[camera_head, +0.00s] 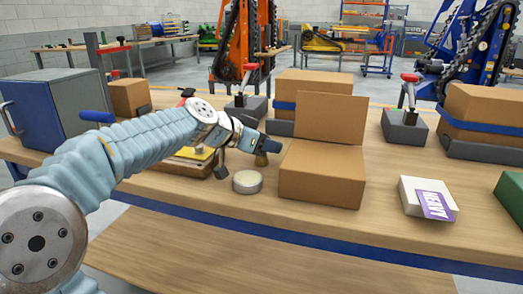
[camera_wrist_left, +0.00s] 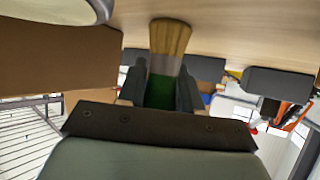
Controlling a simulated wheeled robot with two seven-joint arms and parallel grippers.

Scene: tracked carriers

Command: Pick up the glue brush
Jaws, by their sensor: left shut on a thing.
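My left gripper (camera_head: 263,146) reaches in from the left over the wooden workbench (camera_head: 225,210). It is shut on the glue brush (camera_head: 261,160), whose tan bristles point down below the fingers. In the left wrist view the glue brush (camera_wrist_left: 170,38) has a wide tan bristle end and a green part held between the two dark fingers of the left gripper (camera_wrist_left: 160,88). I cannot tell whether the bristles touch the bench. The rest of the handle is hidden by the gripper. My right gripper is not in view.
A round pale tin (camera_head: 247,182) stands just below the brush. An open cardboard box (camera_head: 320,178) stands close on its right. A white pack with a purple label (camera_head: 428,198) lies further right. A blue cabinet (camera_head: 45,108) is at the left. The bench front is clear.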

